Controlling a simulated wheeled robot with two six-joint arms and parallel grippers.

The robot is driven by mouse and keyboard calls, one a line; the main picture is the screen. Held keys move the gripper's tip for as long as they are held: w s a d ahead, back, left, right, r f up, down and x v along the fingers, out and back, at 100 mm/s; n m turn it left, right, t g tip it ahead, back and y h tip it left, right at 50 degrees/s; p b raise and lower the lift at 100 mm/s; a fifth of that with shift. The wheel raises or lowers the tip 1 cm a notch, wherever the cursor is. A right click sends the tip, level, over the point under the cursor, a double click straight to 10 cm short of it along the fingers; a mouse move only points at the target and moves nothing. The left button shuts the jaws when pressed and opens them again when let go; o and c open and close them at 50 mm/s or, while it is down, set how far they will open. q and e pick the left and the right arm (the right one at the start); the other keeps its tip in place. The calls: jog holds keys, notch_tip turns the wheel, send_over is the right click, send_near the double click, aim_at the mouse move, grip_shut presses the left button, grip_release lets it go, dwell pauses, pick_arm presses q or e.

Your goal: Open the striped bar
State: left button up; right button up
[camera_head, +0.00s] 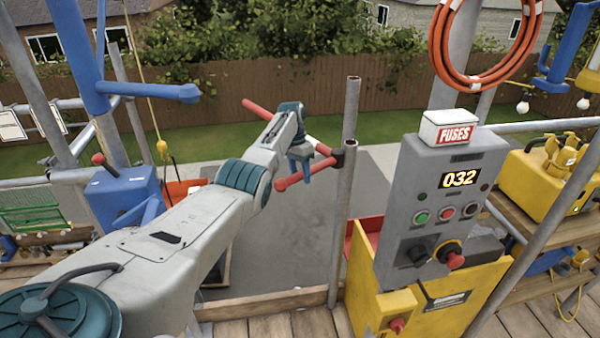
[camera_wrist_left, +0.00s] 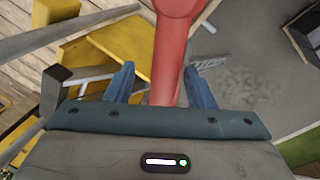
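A red bar (camera_head: 292,181) runs from a dark bracket on an upright grey post (camera_head: 349,190) out to the left; no stripes are clear on it. A second red length (camera_head: 258,109) shows above and behind my left wrist; I cannot tell how the two join. My left gripper (camera_head: 301,163) points down at the lower red bar near the post. In the left wrist view, the red bar (camera_wrist_left: 172,60) passes between the blue fingers of my left gripper (camera_wrist_left: 160,86), with gaps visible beside it. My right gripper is not in view.
A grey control box (camera_head: 440,200) with a "FUSES" block and a 032 display stands right of the post on a yellow cabinet (camera_head: 440,305). A wooden plank edge (camera_head: 270,303) lies below. Grey pavement lies beyond the bar.

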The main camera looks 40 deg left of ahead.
pick_arm(q)
notch_tip(320, 180, up, 10)
jog(key=a+b, duration=0.2)
jog(key=b, duration=0.1)
jog(key=shift+w+r+b, duration=0.25)
jog(key=shift+w+b, duration=0.05)
jog(key=shift+b, duration=0.1)
dwell(0.3)
jog(key=shift+s+f, duration=0.1)
